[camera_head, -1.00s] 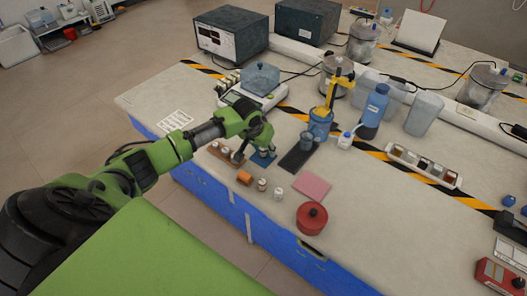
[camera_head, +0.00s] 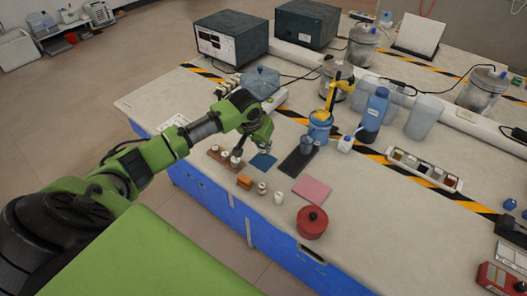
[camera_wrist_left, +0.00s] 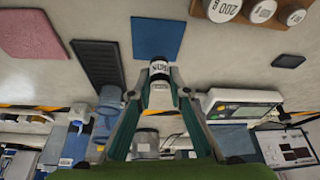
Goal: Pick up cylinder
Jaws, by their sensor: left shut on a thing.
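A small pale metal cylinder (camera_wrist_left: 159,73) with a dark-lettered label shows between the fingertips in the left wrist view. My left gripper (camera_wrist_left: 160,85) is shut on it. In the head view the same gripper (camera_head: 251,153) is at the near side of the bench, between a wooden block and a blue square mat. The cylinder is hard to make out there, mostly hidden by the fingers. The blue square mat (camera_wrist_left: 158,38) lies just beyond the fingertips in the wrist view and looks empty; it also shows in the head view (camera_head: 264,162). My right gripper is out of view.
The wooden block (camera_head: 217,154) holds several labelled cylinders. A balance (camera_wrist_left: 240,104) stands close by. A black mat (camera_head: 297,163), pink square (camera_head: 312,189), red round pot (camera_head: 312,223) and small bottles (camera_head: 278,198) stand to the right.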

